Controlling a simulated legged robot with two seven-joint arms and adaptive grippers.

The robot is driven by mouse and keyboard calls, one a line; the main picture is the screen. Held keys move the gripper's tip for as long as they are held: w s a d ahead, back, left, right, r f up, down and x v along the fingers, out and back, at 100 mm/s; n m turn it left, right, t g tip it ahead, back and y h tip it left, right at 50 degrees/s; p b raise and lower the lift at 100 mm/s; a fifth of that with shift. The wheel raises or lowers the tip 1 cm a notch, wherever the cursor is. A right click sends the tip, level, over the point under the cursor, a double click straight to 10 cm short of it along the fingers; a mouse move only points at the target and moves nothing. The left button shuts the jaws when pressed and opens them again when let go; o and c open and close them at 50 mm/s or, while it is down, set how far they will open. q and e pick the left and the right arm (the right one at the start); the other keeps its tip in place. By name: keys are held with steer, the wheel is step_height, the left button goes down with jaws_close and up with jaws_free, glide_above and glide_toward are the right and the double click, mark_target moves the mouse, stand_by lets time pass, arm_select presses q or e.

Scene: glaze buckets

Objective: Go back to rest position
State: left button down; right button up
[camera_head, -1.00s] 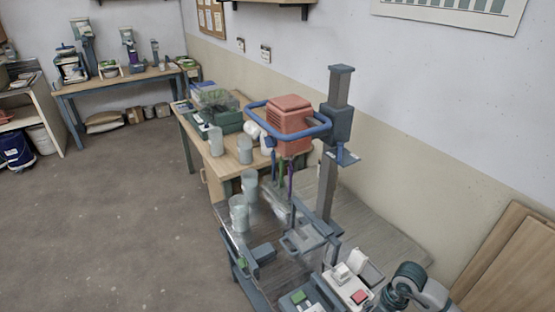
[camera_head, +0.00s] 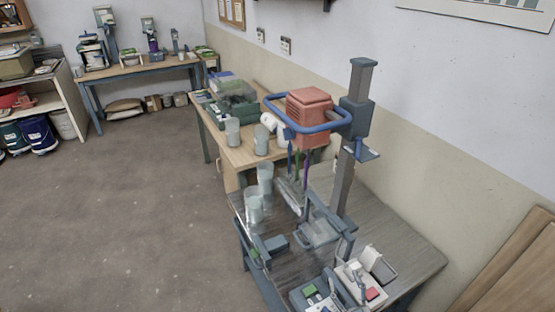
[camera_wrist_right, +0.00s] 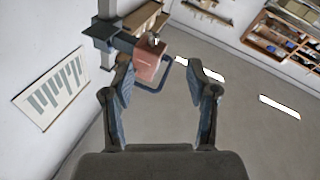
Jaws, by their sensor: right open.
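My right gripper (camera_wrist_right: 159,68) shows in the right wrist view with its two dark fingers spread wide apart and nothing between them. The red mixer head (camera_wrist_right: 150,62) with its blue handle appears behind the gap between the fingers, at a distance. In the head view I cannot clearly make out my right gripper. My left gripper is not in view. The red mixer (camera_head: 309,107) hangs on its grey stand (camera_head: 355,130) in the head view.
A grey bench (camera_head: 405,265) below the mixer carries clear beakers (camera_head: 254,209) and a white and red device (camera_head: 358,283). A wooden table (camera_head: 240,155) behind it holds a green crate (camera_head: 236,112). The floor (camera_head: 120,220) at left is clear.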

steer(key=s+d+f+m+g+h, duration=0.25)
steer(key=s+f+g, duration=0.2)
steer(key=f, duration=0.35)
steer(key=s+d+f+m+g+h, duration=0.25)
steer(key=s+f+g, duration=0.2)
steer(key=f, duration=0.45)
steer(key=s+a+f+n+g+y, duration=0.1)
steer(key=s+f+g, duration=0.3)
steer(key=s, duration=0.4)
steer(key=s+a+f+g, duration=0.1)
steer(key=s+f+g, duration=0.25)
steer(key=s, duration=0.45)
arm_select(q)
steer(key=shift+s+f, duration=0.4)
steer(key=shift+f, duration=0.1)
arm_select(e)
steer(key=s+f, duration=0.2)
steer(key=f, duration=1.2)
steer(key=s+f+g, duration=0.1)
steer(key=s+f, duration=0.1)
steer(key=f, duration=1.3)
steer(key=shift+f, duration=0.2)
